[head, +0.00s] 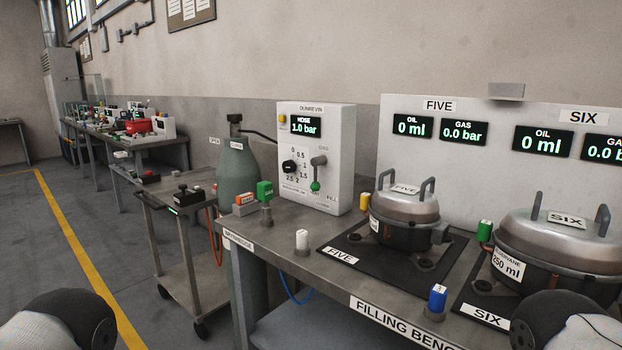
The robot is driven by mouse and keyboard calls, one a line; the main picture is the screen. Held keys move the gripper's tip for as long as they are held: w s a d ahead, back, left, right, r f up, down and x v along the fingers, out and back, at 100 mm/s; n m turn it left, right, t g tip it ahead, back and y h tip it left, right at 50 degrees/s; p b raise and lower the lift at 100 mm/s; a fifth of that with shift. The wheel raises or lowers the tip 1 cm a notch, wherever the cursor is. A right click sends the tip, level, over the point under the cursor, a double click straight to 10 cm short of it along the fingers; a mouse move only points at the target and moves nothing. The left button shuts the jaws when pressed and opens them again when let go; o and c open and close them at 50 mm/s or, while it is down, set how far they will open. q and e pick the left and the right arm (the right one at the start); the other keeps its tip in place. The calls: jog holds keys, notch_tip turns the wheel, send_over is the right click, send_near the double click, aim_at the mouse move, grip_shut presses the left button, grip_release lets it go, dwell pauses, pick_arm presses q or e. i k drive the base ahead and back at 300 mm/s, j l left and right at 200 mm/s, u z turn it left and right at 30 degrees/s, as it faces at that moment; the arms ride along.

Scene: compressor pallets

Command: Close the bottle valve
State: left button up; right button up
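A grey-green gas bottle (239,172) stands upright behind the left end of the filling bench in the head view. Its dark valve (235,124) sits on top of the neck, with a black hose running right to the white panel box (330,185). I cannot tell from here whether the valve is open or shut. The bottle's lower part is partly hidden by the bench. Parts of my arms show at the bottom left and bottom right corners, well short of the bottle. Neither gripper is in view.
The filling bench (285,262) carries pots marked FIVE (405,207) and SIX (560,235), and small coloured fittings. The panel display (307,127) reads 1.0 bar. A grey trolley (178,265) stands left of the bottle. Floor is clear further left.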

aim_at(233, 118)
jog(key=i+j, duration=0.35)
jog(key=j, duration=0.15)
jog(key=i+j+u, duration=0.15)
jog(key=i+j, duration=0.15)
jog(key=j, duration=0.2)
